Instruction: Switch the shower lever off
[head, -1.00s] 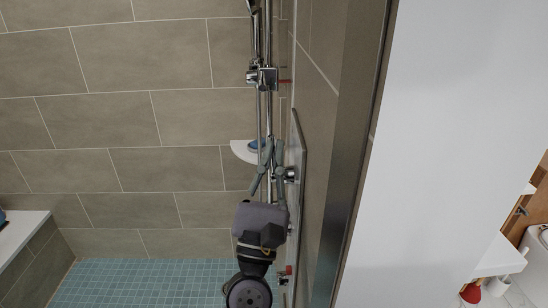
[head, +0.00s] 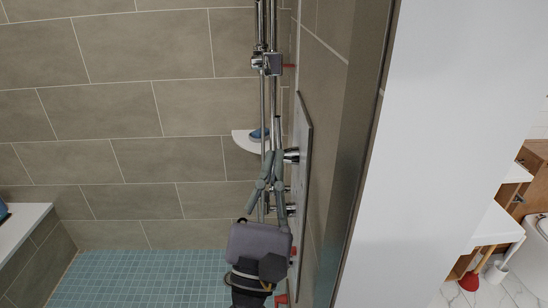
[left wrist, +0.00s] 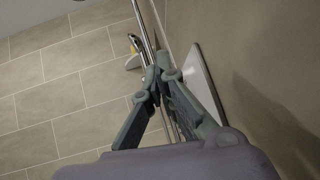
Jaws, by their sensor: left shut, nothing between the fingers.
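My left gripper (head: 271,157) comes up from below in the head view, its grey-green fingers shut and empty. Its tips are just left of a chrome shower control (head: 291,155) on the wall plate (head: 304,170); I cannot tell whether they touch. A lower chrome control (head: 287,208) is partly behind the fingers. I cannot tell which control is the lever or how it is turned. In the left wrist view the shut fingers (left wrist: 158,75) stand beside the plate (left wrist: 203,75), and no control shows clearly. My right gripper is not in view.
Chrome shower pipes (head: 268,100) run vertically behind and above the gripper. A white bench (head: 25,222) is at left. A wall end and white panel (head: 450,120) bound the right side. The shower space at left is open.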

